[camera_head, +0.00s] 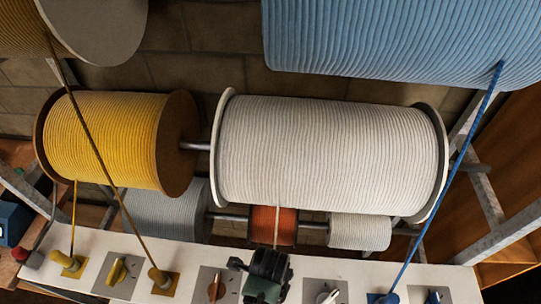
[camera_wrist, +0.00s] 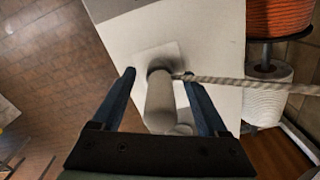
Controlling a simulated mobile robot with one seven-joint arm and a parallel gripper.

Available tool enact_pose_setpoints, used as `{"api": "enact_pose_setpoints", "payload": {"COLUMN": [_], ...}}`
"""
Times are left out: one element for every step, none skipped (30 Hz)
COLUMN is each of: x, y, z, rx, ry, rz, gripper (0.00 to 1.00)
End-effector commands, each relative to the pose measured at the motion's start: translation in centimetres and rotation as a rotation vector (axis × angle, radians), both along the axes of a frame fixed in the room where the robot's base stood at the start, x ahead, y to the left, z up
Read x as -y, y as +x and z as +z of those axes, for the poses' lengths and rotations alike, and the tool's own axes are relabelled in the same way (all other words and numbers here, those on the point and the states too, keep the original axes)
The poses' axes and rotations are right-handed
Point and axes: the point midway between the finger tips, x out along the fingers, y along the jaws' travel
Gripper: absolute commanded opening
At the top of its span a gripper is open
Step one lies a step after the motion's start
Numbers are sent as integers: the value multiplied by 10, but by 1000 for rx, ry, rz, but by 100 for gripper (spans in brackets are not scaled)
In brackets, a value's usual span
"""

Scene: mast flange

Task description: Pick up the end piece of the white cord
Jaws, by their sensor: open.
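The white cord (camera_head: 277,226) hangs from the large white spool (camera_head: 330,150) down to the white panel (camera_head: 130,243), where my gripper (camera_head: 262,272) hides its lower end. In the wrist view the cord (camera_wrist: 250,84) runs in from the right to its end piece (camera_wrist: 160,102), a pale grey-white cylinder at a square plate on the panel. My gripper (camera_wrist: 158,76) is open, with one dark blue finger on each side of the end piece. Gaps show beside it, and I see no clear finger contact. The cord passes by the right fingertip; whether they touch I cannot tell.
Yellow end pieces (camera_head: 66,262) and a blue cord (camera_head: 448,180) are along the same panel. An orange spool (camera_head: 273,226) hangs behind the white cord.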

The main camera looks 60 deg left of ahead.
Motion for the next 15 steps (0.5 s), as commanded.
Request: {"api": "enact_pose_setpoints", "payload": {"x": [0, 0, 0, 0, 0, 0, 0, 0, 0, 0, 0, 0, 0, 0, 0], "y": [0, 0, 0, 0, 0, 0, 0, 0, 0, 0, 0, 0, 0, 0, 0], "z": [0, 0, 0, 0, 0, 0, 0, 0, 0, 0, 0, 0, 0, 0, 0], "rx": [0, 0, 0, 0, 0, 0, 0, 0, 0, 0, 0, 0, 0, 0, 0], "ry": [0, 0, 0, 0, 0, 0, 0, 0, 0, 0, 0, 0, 0, 0, 0], "rz": [0, 0, 0, 0, 0, 0, 0, 0, 0, 0, 0, 0, 0, 0, 0], "gripper": [76, 76, 76, 73, 68, 60, 55, 50, 42, 37, 32, 24, 19, 14, 6]}}
